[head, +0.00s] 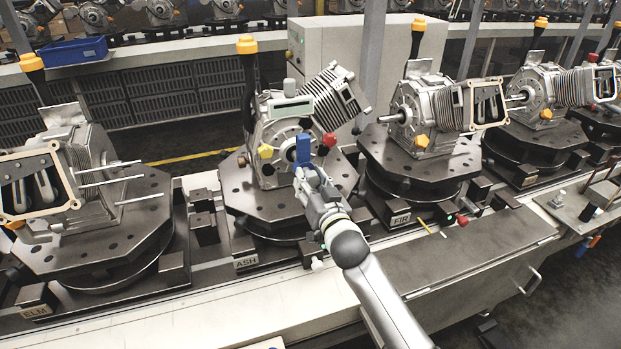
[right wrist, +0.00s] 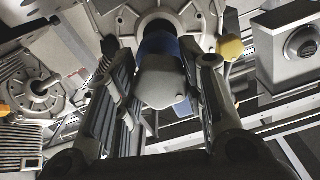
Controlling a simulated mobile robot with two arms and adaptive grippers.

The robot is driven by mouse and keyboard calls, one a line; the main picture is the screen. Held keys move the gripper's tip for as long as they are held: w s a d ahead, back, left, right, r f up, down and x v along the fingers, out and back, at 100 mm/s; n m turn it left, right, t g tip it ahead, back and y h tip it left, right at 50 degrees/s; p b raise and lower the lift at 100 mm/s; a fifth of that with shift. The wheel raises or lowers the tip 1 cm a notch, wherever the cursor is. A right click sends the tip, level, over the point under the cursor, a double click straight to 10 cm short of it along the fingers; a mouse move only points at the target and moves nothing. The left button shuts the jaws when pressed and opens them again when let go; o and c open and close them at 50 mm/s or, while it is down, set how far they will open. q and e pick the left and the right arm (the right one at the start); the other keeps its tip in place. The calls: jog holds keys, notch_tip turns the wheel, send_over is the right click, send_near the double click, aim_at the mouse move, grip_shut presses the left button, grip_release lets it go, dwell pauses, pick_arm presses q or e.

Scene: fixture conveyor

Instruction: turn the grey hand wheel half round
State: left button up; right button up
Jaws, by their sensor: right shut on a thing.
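My right gripper (head: 304,168) reaches in from the front to the engine (head: 335,95) on the fixture labelled ASH. It is shut on a blue-and-grey part (head: 303,147) in front of the engine's round grey face (head: 281,134). In the right wrist view this part (right wrist: 165,82) sits between the two fingers (right wrist: 165,70), blue behind and grey in front. No grey hand wheel can be made out for certain; the gripper covers part of the engine's front. My left gripper is not in view.
Yellow (head: 265,151) and red (head: 329,140) knobs stand close on either side of the gripper. A black post with a yellow cap (head: 247,45) rises behind left. Neighbouring fixtures hold engines at left (head: 90,160) and right (head: 425,105). The conveyor's front ledge (head: 160,325) is mostly clear.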

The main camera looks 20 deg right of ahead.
jog(key=n+p, duration=0.1)
jog(key=n, duration=0.2)
jog(key=shift+n, duration=0.4)
jog(key=n+p, duration=0.1)
jog(key=n, duration=0.2)
jog(key=shift+d+n, duration=0.1)
jog(key=shift+n, duration=0.2)
jog(key=n, duration=0.3)
jog(key=shift+n+p, duration=0.3)
jog(key=shift+n, duration=0.1)
jog(key=n, duration=0.3)
jog(key=shift+r+n+p, duration=0.1)
jog(key=shift+n+p, duration=0.2)
jog(key=shift+p, duration=0.05)
jog(key=n, duration=0.3)
jog(key=shift+n+p, duration=0.3)
jog(key=shift+p, duration=0.1)
jog(key=n, duration=0.3)
jog(key=shift+n+p, duration=0.3)
jog(key=shift+p, duration=0.1)
jog(key=n+p, duration=0.1)
jog(key=n, duration=0.2)
jog(key=shift+r, duration=0.1)
jog(key=shift+n+p, duration=0.4)
jog(key=shift+n, duration=1.3)
